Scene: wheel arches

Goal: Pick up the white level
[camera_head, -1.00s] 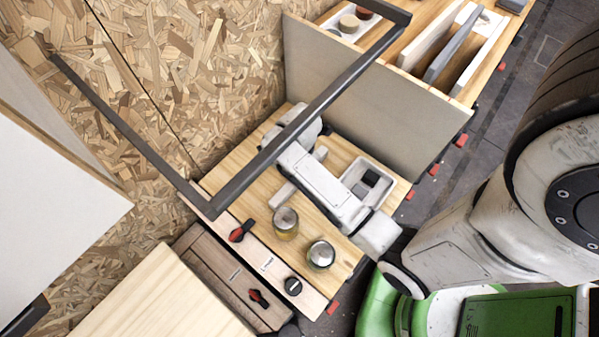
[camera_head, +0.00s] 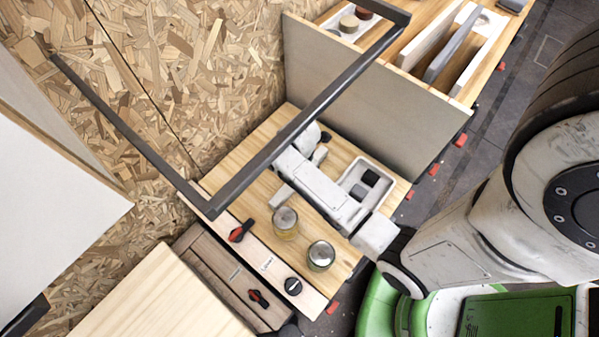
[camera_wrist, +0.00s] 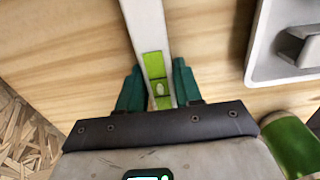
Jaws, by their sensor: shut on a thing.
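The white level (camera_wrist: 144,28) shows in the wrist view as a narrow white bar with a bright green vial section. It runs from the top edge down between my teal fingers. My gripper (camera_wrist: 158,88) is shut on the level near the green section. The level's far end is outside the wrist view, and its lower end is hidden behind the gripper body. In the head view my arm covers most of the grip. I cannot tell whether the level is touching the wooden worktop (camera_wrist: 60,50) or is lifted.
A pale tray (camera_head: 383,163) with a dark block lies right of my arm. Two glass jars (camera_head: 285,222) (camera_head: 321,256) stand near the worktop's front. A grey divider panel (camera_head: 370,100) rises behind, and a dark metal frame (camera_head: 300,120) crosses above. An OSB wall (camera_head: 190,70) is at left.

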